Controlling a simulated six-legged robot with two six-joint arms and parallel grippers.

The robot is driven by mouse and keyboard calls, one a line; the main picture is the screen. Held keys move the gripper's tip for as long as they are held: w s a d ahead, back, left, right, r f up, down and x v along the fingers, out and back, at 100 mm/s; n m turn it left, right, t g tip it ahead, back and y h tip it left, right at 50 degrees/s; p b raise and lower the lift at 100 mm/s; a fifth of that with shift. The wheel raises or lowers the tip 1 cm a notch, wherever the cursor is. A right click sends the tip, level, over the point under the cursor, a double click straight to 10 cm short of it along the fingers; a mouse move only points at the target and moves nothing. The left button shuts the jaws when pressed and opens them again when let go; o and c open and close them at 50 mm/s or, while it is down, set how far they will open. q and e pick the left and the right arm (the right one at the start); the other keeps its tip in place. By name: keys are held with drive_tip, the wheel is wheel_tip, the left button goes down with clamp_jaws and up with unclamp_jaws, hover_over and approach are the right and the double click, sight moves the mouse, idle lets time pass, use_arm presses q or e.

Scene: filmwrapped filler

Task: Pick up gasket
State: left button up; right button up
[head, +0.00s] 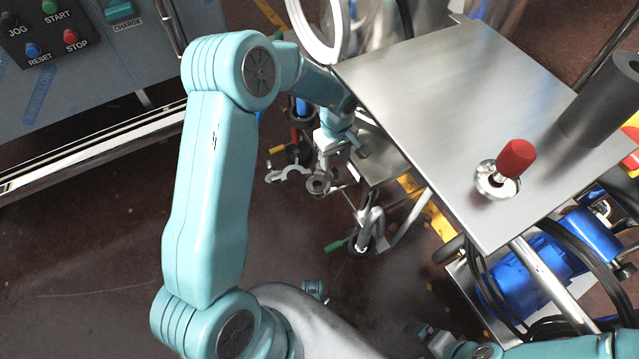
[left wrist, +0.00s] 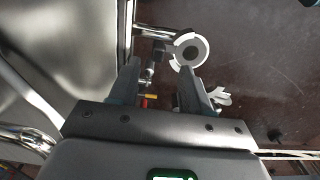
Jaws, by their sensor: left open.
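A pale ring that looks like the gasket (left wrist: 174,59) shows in the left wrist view around a grey disc with a dark centre. In the head view a round grey fitting (head: 318,184) with a dark centre, likely the same spot, lies below my left gripper (head: 343,148). My left gripper also shows in the left wrist view (left wrist: 160,72), open, with nothing between its fingers. The ring lies just beyond the right-hand fingertip; whether they touch is unclear. My right gripper (head: 428,334) seems to show at the bottom edge, partly cut off, its jaws unclear.
A white clamp (head: 288,171) sits beside the fitting. A green-handled valve (head: 358,242) is below. A steel table (head: 440,100) with a red-knobbed part (head: 512,162) and a dark cylinder (head: 605,100) fills the right. A control panel (head: 90,85) stands left.

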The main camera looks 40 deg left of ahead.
sight(335, 171)
use_arm(q)
drive_tip(key=f+b, duration=0.1)
drive_tip(key=f, duration=0.4)
drive_tip(key=shift+d+f+b, duration=0.15)
drive_tip(key=shift+d+b, duration=0.05)
drive_tip(key=shift+b, duration=0.2)
clamp_jaws()
drive_tip(key=shift+r, duration=0.2)
wheel_tip(335, 171, up, 20)
drive_tip(key=p, duration=0.5)
drive_tip(key=shift+f, duration=0.1)
